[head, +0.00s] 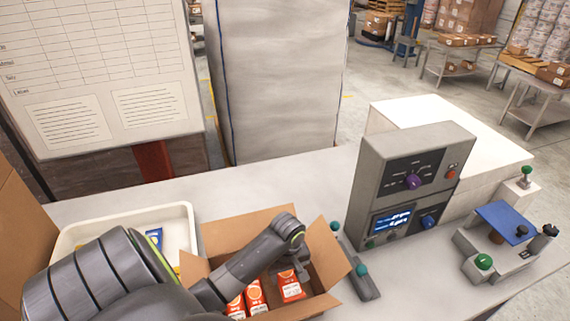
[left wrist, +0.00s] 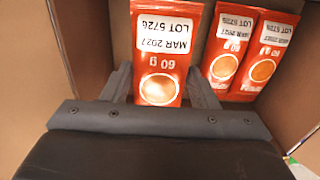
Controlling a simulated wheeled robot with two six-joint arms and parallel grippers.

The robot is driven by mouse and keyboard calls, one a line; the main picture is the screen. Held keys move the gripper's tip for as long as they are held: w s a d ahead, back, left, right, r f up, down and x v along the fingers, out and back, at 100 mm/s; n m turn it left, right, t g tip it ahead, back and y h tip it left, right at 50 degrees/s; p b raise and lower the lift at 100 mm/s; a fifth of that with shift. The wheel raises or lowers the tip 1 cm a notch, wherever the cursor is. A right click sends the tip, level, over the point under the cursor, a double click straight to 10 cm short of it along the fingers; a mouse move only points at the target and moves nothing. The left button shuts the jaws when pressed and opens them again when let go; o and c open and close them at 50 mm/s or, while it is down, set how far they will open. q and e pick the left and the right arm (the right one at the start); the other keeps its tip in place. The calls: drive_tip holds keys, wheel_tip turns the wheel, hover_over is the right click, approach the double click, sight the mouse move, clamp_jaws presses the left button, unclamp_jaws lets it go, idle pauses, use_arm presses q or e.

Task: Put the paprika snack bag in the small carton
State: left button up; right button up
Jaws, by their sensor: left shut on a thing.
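The small carton (head: 218,237) stands open on the bench with its flaps spread. My left gripper (left wrist: 160,88) reaches down into it and is shut on an orange-red snack bag (left wrist: 158,62), taken as the paprika one, marked 60 g. That held bag also shows in the head view (head: 291,288), inside the carton's opening. Two like bags (left wrist: 229,48) (left wrist: 267,55) lie beside it in the carton, apart from the fingers; they show at the lower left of the held bag in the head view. Whether the held bag touches the carton floor cannot be told. My right gripper is out of view.
A white tray (head: 188,213) with a blue packet (head: 154,238) stands left of the carton, partly behind my arm. A grey control box with dials (head: 405,185) stands to the right, with a blue-topped device (head: 503,222) beyond. Bench space is clear behind the carton.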

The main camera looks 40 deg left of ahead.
sight(287, 274)
use_arm(q)
drive_tip(key=shift+f+p, duration=0.4)
drive_tip(key=shift+f, duration=2.7)
drive_tip(key=shift+d, duration=0.1)
drive_tip(key=o, duration=1)
drive_tip(key=shift+f, duration=0.1)
wheel_tip(287, 274, up, 12)
drive_tip(key=shift+r, duration=0.15)
